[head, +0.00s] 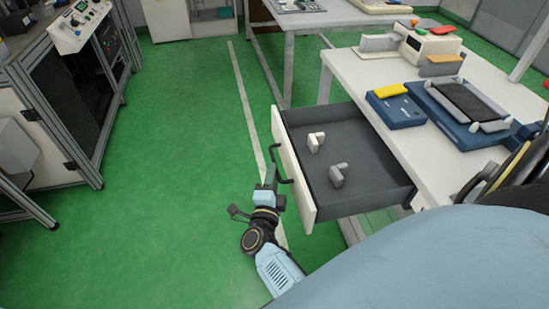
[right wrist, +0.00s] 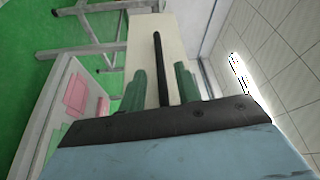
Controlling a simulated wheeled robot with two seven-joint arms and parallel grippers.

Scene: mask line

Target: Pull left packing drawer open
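The packing drawer (head: 375,180) stands pulled well out of the white table, its dark grey inside showing. Its pale front panel (head: 291,165) carries a black bar handle (head: 277,165). My right gripper (head: 270,177) is at the handle, on the outer side of the panel. In the right wrist view its two green fingers (right wrist: 160,88) stand apart on either side of the black handle bar (right wrist: 160,65), with a gap visible on each side. A white bracket-like part (head: 316,142) and a grey one (head: 338,175) lie in the drawer. My left gripper is not in view.
The white table (head: 420,165) holds a blue box with a yellow top (head: 397,108), a dark blue fixture (head: 465,110) and a small machine (head: 428,45). A framed machine (head: 70,90) stands at the left. Green floor between them is clear.

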